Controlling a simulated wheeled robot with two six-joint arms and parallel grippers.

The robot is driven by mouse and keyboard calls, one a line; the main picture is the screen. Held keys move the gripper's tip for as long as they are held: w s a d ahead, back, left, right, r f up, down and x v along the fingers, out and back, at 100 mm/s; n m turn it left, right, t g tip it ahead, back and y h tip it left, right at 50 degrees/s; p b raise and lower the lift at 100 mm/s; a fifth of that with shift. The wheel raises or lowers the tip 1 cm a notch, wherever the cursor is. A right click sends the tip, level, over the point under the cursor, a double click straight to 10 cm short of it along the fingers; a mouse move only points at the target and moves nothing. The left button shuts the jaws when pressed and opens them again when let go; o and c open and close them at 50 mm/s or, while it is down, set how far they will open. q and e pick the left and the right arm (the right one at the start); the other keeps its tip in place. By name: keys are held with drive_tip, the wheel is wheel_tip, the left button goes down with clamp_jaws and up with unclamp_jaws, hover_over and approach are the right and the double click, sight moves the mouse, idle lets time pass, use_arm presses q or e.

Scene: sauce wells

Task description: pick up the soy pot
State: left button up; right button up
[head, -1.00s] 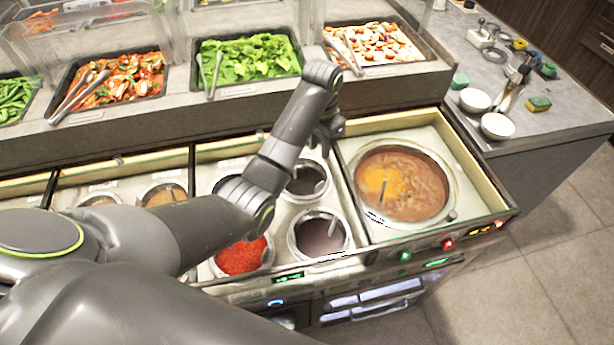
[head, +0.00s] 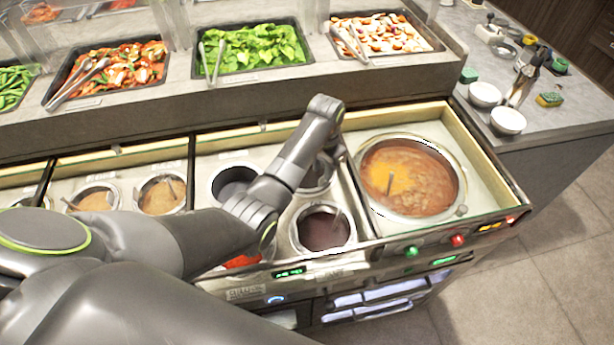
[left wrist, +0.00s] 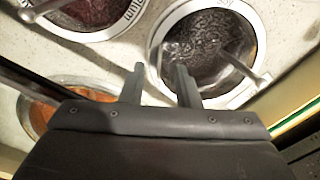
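A round steel-rimmed pot of dark liquid (head: 318,181), which looks like the soy pot, is partly hidden by my left arm in the head view. It also shows in the left wrist view (left wrist: 205,48), with a ladle handle leaning over its rim at the right. Its label is not readable. My left gripper (head: 331,158) is low over this pot. In the left wrist view its two fingers (left wrist: 160,78) stand apart with nothing between them, over the pot's near left rim. I cannot tell whether they touch it. My right gripper is not in view.
A purple-brown pot (head: 325,231) sits in front, a dark pot (head: 235,180) to the left, and a red pot (head: 242,262) is mostly covered by my arm. A large orange soup pot (head: 408,178) stands right, beyond a divider. Food trays line the shelf behind.

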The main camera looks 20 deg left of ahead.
sight(322, 178)
use_arm(q)
drive_tip(key=shift+f, duration=2.2)
clamp_jaws()
drive_tip(key=shift+w+r, duration=0.1)
drive_tip(key=shift+r, duration=0.1)
